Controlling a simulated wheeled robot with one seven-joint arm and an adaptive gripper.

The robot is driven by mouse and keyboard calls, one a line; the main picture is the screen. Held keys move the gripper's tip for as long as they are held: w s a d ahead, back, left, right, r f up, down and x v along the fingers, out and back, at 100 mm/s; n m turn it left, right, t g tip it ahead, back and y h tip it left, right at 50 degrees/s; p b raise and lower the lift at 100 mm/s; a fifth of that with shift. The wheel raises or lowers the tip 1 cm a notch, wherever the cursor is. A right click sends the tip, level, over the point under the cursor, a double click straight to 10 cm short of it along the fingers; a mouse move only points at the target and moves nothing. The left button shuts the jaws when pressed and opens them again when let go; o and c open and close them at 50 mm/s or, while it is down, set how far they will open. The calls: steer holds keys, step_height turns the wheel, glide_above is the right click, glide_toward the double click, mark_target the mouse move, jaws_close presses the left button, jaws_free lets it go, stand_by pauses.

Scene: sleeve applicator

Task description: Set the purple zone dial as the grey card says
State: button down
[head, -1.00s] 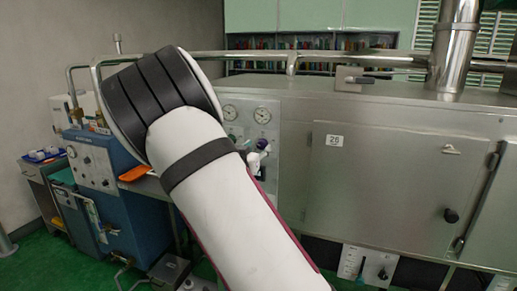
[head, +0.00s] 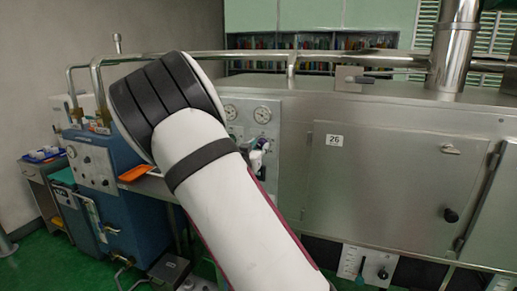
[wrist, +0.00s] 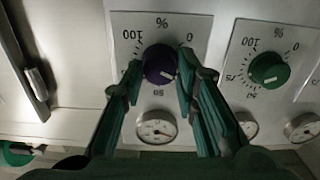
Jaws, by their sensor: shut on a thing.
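The purple zone dial (wrist: 160,64) is on a pale plate with a percent scale in the wrist view. Its light pointer mark shows on the lower right of the knob. My gripper (wrist: 160,72) has one dark green finger on each side of the dial, shut on it. The fingertips hide parts of the dial's rim and scale. In the head view my gripper (head: 257,156) is small beside the gauge panel, partly behind my arm, and the dial cannot be made out there. I cannot make out the grey card in either view.
A green dial (wrist: 269,68) with its own scale sits right of the purple one. A round gauge (wrist: 156,127) lies below the purple dial, between my fingers. In the head view an orange tray (head: 133,174) and a steel cabinet door (head: 385,185) flank my arm.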

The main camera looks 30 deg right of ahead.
steer(key=m+b, duration=0.2)
steer(key=m, duration=0.4)
steer(key=shift+d+m+b, duration=0.1)
steer(key=shift+m+b, duration=0.2)
steer(key=m+b, duration=0.2)
steer(key=m, duration=0.1)
steer(key=shift+f+m+b, duration=0.15)
steer(key=shift+m+b, duration=0.15)
steer(key=m+b, duration=0.2)
steer(key=shift+m+b, duration=0.4)
steer(key=m+b, duration=0.3)
steer(key=b, duration=0.1)
steer(key=shift+f+m+b, duration=0.15)
steer(key=shift+m+b, duration=0.15)
steer(key=shift+b, duration=0.1)
steer(key=m+b, duration=0.3)
steer(key=b, duration=0.2)
steer(key=shift+m+b, duration=0.3)
steer(key=shift+b, duration=0.1)
steer(key=m+b, duration=0.3)
steer(key=b, duration=0.2)
steer(key=m+b, duration=0.3)
steer(key=b, duration=0.1)
steer(key=shift+m+b, duration=0.3)
